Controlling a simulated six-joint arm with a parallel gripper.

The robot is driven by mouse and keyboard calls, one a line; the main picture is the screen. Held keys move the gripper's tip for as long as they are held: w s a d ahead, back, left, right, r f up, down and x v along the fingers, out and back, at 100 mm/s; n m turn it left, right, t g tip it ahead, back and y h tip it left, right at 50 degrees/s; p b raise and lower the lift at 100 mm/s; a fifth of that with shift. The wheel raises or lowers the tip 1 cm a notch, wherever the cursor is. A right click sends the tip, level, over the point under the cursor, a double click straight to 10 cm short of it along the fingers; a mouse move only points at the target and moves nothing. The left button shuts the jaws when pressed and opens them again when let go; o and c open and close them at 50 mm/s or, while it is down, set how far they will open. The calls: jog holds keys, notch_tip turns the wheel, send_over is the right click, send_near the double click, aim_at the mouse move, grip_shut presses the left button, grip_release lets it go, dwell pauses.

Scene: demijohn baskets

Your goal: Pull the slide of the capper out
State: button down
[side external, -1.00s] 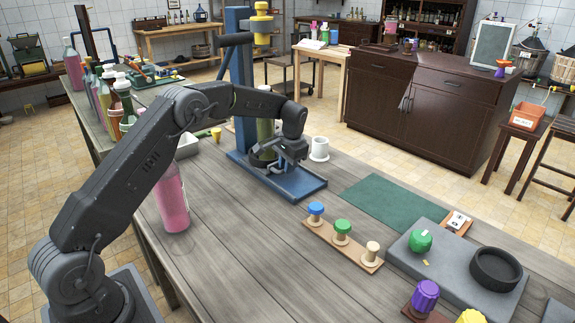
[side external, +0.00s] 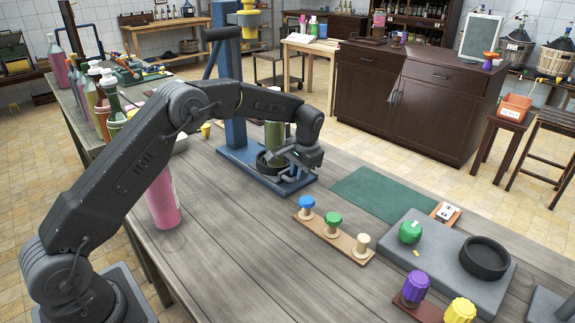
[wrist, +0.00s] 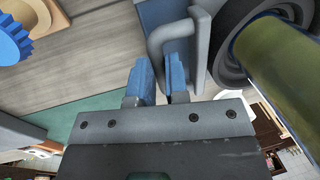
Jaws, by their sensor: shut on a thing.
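The capper has a blue column (side external: 236,140) on a blue base (side external: 297,184) on the wooden table. A green bottle (side external: 274,134) stands in a dark round holder (side external: 266,166) on its slide; both show large at the right of the wrist view, the bottle (wrist: 285,68) and the holder (wrist: 228,42). The slide's grey bent handle (wrist: 158,38) lies between my gripper's blue fingers. My gripper (wrist: 161,75) is shut on this handle. In the side view my gripper (side external: 294,160) sits low at the front of the bottle, partly hiding the slide.
A wooden strip (side external: 335,237) with blue, green and pale stoppers stands in front of the capper, near a green mat (side external: 375,192). A grey tray (side external: 440,255) lies farther right. A pink bottle (side external: 162,200) stands by my arm.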

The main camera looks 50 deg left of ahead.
jog(key=d, duration=0.4)
jog(key=shift+d, duration=0.1)
jog(key=c, duration=1.1)
grip_release()
jog(key=r, duration=0.4)
jog(key=d+r, duration=0.1)
jog(key=r, duration=0.4)
jog(key=d+r, duration=0.1)
jog(key=r, duration=0.3)
jog(key=shift+d+r, duration=0.2)
jog(key=shift+r, duration=0.15)
